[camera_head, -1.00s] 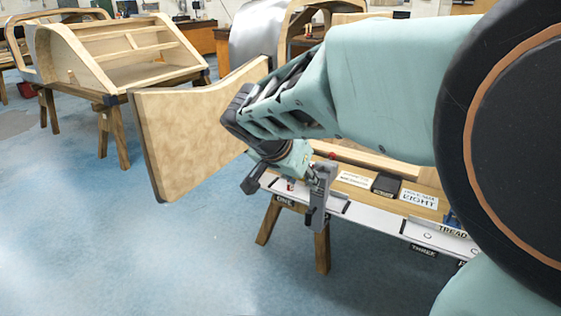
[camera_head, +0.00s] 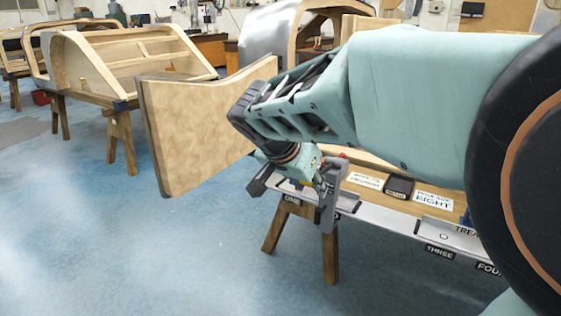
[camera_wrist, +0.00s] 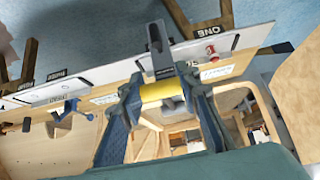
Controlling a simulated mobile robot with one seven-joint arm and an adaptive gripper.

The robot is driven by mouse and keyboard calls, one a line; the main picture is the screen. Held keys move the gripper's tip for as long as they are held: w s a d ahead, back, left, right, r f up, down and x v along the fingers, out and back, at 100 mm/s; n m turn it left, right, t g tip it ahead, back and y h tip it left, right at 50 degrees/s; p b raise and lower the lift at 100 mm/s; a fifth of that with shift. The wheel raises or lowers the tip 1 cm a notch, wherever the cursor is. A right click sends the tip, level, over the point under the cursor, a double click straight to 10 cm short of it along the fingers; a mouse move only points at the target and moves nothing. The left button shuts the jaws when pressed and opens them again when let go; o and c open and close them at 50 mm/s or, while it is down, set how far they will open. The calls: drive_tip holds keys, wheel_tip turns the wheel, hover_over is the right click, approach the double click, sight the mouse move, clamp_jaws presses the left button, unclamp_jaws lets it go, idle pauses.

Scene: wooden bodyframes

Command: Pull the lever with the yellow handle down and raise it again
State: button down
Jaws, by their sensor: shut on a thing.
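In the wrist view the yellow handle (camera_wrist: 163,96) is a short cylinder lying across between the two fingers of my gripper (camera_wrist: 160,100). The gripper is shut on it. A dark grey lever arm (camera_wrist: 158,48) runs from the handle across the metal rail. In the head view my gripper (camera_head: 312,186) is at the near edge of the workbench, beside an upright grey metal part (camera_head: 328,208) of the lever. The handle is mostly hidden there by the gripper.
The metal rail (camera_head: 385,216) carries labels such as ONE (camera_head: 292,200) and THREE (camera_head: 440,252). A red knob (camera_wrist: 211,50) and a blue lever (camera_wrist: 66,110) are on it too. A wooden panel (camera_head: 200,135) stands behind my arm.

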drive_tip(key=shift+s+f, duration=0.15)
drive_tip(key=shift+f, duration=0.15)
drive_tip(key=c, duration=1.4)
unclamp_jaws()
drive_tip(key=shift+r, duration=0.1)
drive_tip(key=shift+r, duration=0.2)
